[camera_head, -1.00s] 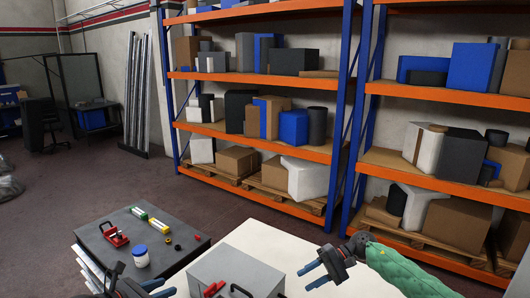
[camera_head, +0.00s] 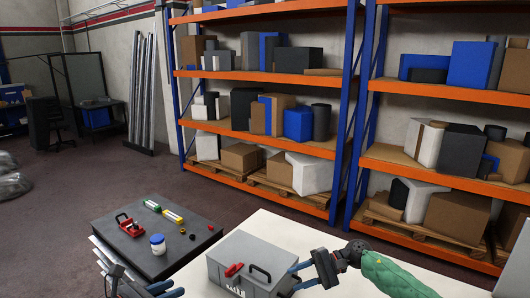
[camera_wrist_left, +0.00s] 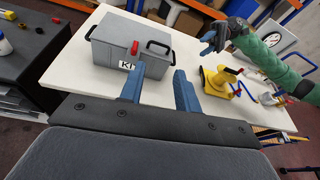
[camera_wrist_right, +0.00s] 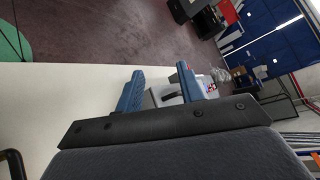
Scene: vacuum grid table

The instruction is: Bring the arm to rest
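My left gripper (camera_head: 160,290) is at the bottom left edge of the head view, partly cut off. In the left wrist view its fingers (camera_wrist_left: 160,90) are apart with nothing between them. My right gripper (camera_head: 306,276) points left, just right of the grey kit box (camera_head: 240,266) in the head view. In the right wrist view its fingers (camera_wrist_right: 159,88) are apart and empty. The box, with a red latch and black handles, stands closed on the white table (camera_head: 335,286); it also shows in the left wrist view (camera_wrist_left: 125,46).
A dark table (camera_head: 185,248) at the left bears a red tool (camera_head: 130,224), a white jar with a blue lid (camera_head: 158,245) and small parts. A yellow tool (camera_wrist_left: 218,80) stands on the white table in the left wrist view. Loaded orange shelves (camera_head: 260,133) stand behind.

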